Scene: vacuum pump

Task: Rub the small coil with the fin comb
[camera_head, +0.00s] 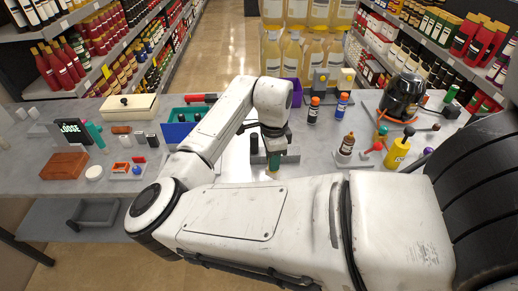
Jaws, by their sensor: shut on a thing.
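My gripper (275,148) points down over the middle of the grey table, just in front of a dark flat base. It is shut on a small, partly hidden thing that I take to be the fin comb. A green piece (290,157) and a tan tip (272,166) show just below the jaws; I cannot tell which part belongs to the held thing. I cannot make out the small coil for certain. My arm covers much of the table's front middle, and I cannot tell whether the held thing touches anything.

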